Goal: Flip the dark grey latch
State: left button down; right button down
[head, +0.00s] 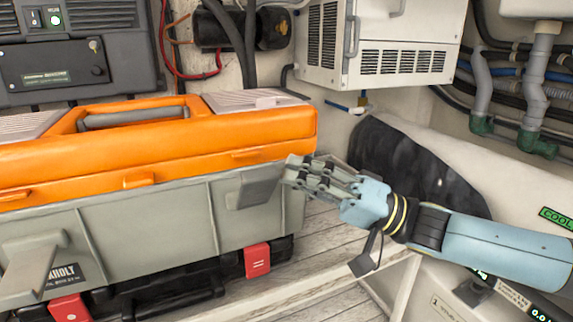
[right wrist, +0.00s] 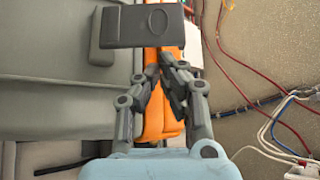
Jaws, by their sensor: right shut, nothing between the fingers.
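The toolbox has an orange lid (head: 225,133) and a grey body (head: 140,225). The dark grey latch (head: 262,188) is on the right part of its front wall, below the lid's edge, and appears to stand out from the wall. In the right wrist view the latch (right wrist: 144,26) is a dark bar across the top, over the orange lid (right wrist: 160,125). My right gripper (head: 293,171) is shut and empty, its fingertips just right of the latch; contact cannot be told. In the wrist view its fingertips (right wrist: 157,76) are just below the latch. My left gripper is out of view.
A lighter grey latch (head: 35,268) sticks out at the box's front left. Red clips (head: 257,260) sit lower on a black base. A white vented unit (head: 375,45) hangs behind; pipes (head: 535,90) run at right. Slatted planks (head: 330,235) lie bare to the right of the box.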

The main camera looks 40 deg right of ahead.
aim_at(262, 188)
jog(key=shift+x, duration=0.8)
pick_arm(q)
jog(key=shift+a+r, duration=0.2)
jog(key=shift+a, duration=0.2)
pick_arm(e)
jog(key=shift+w+a, duration=0.1)
